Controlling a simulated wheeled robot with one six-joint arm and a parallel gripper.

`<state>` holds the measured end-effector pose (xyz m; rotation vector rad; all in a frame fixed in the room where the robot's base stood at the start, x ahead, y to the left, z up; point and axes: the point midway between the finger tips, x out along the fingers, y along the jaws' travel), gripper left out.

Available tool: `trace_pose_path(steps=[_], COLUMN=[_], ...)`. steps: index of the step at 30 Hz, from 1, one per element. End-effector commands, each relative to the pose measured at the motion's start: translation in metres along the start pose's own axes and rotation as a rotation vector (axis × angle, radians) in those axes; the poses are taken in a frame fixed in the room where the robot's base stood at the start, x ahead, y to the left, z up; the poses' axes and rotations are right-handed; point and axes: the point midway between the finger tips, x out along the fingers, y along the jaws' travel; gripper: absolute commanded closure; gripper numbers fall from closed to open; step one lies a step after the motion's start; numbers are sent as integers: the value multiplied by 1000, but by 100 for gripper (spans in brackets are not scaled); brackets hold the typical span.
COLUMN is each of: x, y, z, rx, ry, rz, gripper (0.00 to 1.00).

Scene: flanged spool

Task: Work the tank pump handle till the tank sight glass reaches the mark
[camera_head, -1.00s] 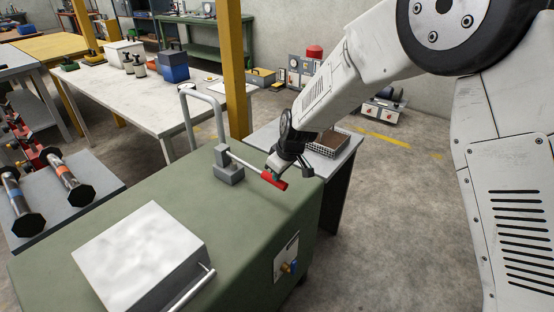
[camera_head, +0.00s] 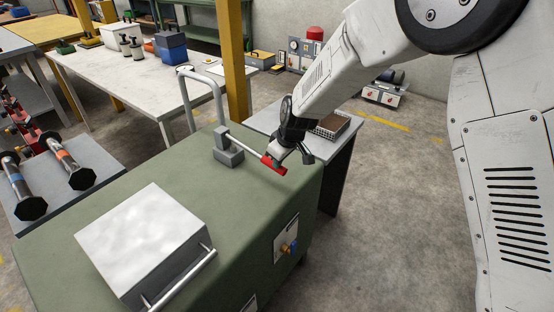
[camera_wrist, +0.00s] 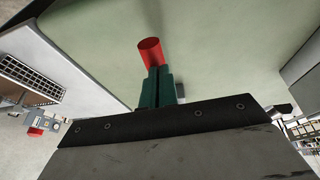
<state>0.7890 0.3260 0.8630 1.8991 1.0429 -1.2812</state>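The pump handle is a thin metal lever with a red grip (camera_head: 274,166), set in a grey pump body (camera_head: 229,157) on top of the green tank (camera_head: 190,160). The lever slopes down to the right. My gripper (camera_head: 280,161) is at the red grip. In the wrist view my green fingers (camera_wrist: 158,88) are close together and appear closed around the red grip (camera_wrist: 150,50), whose end sticks out past them. The sight glass cannot be made out. A pale panel (camera_head: 279,242) with a brass and blue fitting is on the tank's side.
A white box (camera_head: 145,240) sits on the tank near a metal rail. A bent grey pipe (camera_head: 204,78) rises behind the pump. A side table with a wire basket (camera_head: 331,126) stands close behind my gripper. Open floor lies to the right.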

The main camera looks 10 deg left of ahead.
Motion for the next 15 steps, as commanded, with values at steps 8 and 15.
trace_pose_path(steps=[8,15], x=[-64,-108], y=[2,1], z=[2,17], rx=[4,3], ry=[13,14], rz=[9,9], gripper=[100,100])
